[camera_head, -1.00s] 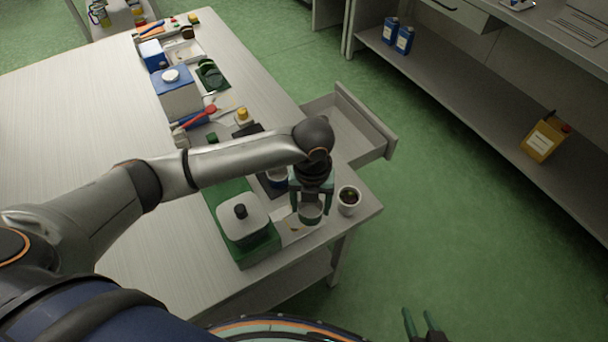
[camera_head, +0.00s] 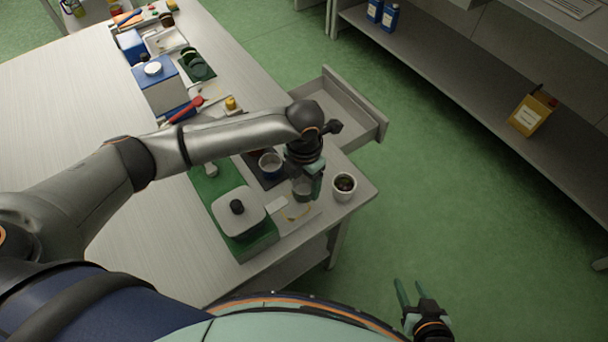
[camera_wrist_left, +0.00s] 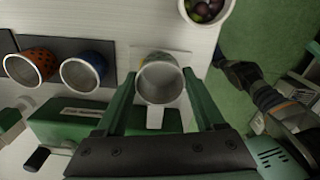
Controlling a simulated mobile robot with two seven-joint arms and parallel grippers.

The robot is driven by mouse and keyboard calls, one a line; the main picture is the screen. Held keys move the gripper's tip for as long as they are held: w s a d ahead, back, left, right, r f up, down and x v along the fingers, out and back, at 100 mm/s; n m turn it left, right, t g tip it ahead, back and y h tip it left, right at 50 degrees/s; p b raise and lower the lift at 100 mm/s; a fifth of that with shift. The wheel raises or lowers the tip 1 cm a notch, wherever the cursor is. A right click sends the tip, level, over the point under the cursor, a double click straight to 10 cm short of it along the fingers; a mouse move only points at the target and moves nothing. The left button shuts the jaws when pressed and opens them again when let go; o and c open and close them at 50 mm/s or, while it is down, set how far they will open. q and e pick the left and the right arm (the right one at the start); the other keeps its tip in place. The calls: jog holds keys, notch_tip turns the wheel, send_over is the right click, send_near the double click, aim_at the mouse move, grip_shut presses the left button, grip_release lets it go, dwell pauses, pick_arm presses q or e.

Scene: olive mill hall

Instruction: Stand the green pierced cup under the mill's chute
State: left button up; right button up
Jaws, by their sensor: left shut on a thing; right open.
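My left gripper (camera_head: 307,188) is shut on a cup (camera_wrist_left: 160,82) above the front corner of the bench. The cup is grey inside, with some green and yellow on its outer side; its holes cannot be made out. The mill (camera_head: 238,222) has a green body and a pale lid with a black knob. A pale chute-like piece (camera_head: 277,203) sticks out from its side over a light plate (camera_head: 312,214) with a yellow ring mark. The held cup is beyond this ring in the head view; its height above the plate is unclear. My right gripper (camera_head: 411,288) is open and empty over the floor.
A white cup of olives (camera_head: 344,185) stands close right of my left gripper. An orange spotted cup (camera_wrist_left: 30,68) and a blue cup (camera_wrist_left: 84,72) stand on a dark mat. An open drawer (camera_head: 340,112) juts from the bench. Bench space at left is clear.

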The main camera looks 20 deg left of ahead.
aim_at(303, 193)
pick_arm(q)
notch_tip(303, 193, down, 3)
jog(key=b, duration=0.3)
jog(key=shift+f, duration=0.15)
jog(key=shift+s+a+f+b, duration=0.1)
jog(key=shift+f+b, duration=0.2)
jog(key=shift+b, duration=0.1)
jog(key=shift+s+a+r+p, duration=0.3)
jog(key=shift+r+p, duration=0.15)
jog(key=shift+p, duration=0.2)
jog(key=shift+s+a+p, duration=0.35)
jog(key=shift+s+p, duration=0.1)
jog(key=shift+s, duration=0.05)
jog(key=shift+s+a+f, duration=0.15)
jog(key=shift+s+a, duration=0.05)
jog(key=shift+s, duration=0.05)
jog(key=shift+p, duration=0.4)
